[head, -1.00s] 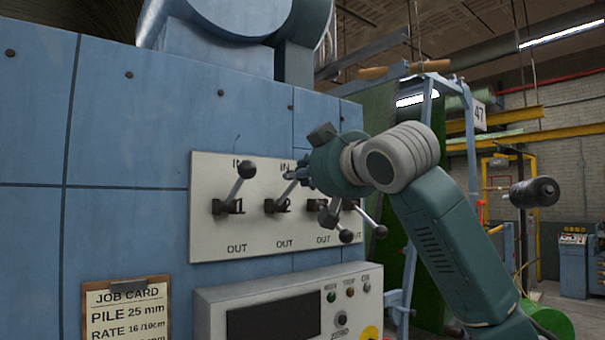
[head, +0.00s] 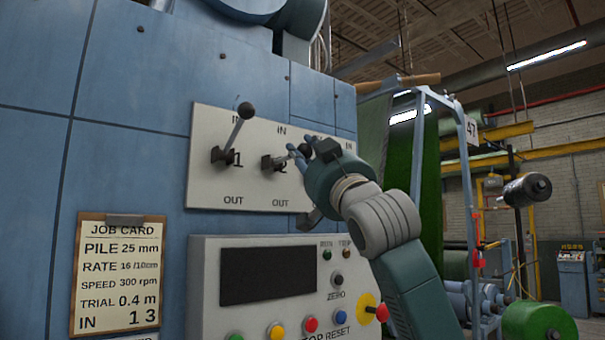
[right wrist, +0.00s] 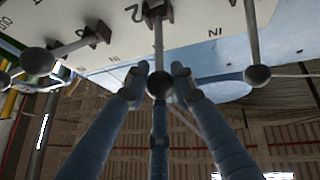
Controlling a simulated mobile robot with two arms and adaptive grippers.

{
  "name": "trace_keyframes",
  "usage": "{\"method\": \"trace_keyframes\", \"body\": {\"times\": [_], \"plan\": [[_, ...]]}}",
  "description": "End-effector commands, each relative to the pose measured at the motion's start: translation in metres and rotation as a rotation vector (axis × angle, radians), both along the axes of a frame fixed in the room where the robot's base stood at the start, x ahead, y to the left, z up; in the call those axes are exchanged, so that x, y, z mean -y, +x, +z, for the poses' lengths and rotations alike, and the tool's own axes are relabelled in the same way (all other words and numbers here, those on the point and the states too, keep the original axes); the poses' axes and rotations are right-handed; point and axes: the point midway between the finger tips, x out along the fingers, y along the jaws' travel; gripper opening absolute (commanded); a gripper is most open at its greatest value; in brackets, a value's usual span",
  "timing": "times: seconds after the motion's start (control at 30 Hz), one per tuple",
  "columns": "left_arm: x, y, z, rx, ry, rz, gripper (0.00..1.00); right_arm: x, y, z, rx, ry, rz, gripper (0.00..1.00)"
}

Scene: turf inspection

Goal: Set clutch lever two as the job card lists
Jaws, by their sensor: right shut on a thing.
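Clutch lever two (head: 286,158) is a metal rod with a dark ball knob on the white lever panel (head: 202,180). It leans lower than lever one (head: 238,130), which points up to IN. My right gripper (head: 303,150) is shut on lever two's knob. In the right wrist view, the knob (right wrist: 159,84) sits between the fingers of my right gripper (right wrist: 158,80). The job card (head: 121,275) reads PILE 25 mm, RATE 16/10cm, SPEED 300 rpm, TRIAL 0.4 m, IN 1 3. My left gripper is out of view.
Lever three's knob (right wrist: 38,60) is close beside my fingers in the right wrist view; lever one's knob (right wrist: 258,75) is on the other side. Below the panel, a control box (head: 212,310) with a dark screen and coloured buttons juts out.

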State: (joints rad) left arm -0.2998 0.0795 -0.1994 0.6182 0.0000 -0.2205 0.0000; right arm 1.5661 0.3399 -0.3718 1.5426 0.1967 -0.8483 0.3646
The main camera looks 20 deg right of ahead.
Motion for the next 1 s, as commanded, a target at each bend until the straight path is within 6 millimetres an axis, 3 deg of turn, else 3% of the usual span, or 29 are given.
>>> {"method": "trace_keyframes", "body": {"times": [0.03,0.3,0.6,1.0], "plan": [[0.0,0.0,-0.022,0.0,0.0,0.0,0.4,-0.002,0.003,-0.021,0.036,0.018,0.005,0.0],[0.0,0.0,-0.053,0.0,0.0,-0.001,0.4,-0.002,0.004,-0.04,0.232,0.088,0.002,0.0],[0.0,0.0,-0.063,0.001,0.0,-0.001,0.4,-0.006,0.016,-0.062,0.222,0.085,0.001,0.0],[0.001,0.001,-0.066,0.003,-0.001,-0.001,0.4,-0.009,0.025,-0.076,0.216,0.083,-0.001,0.0]]}}
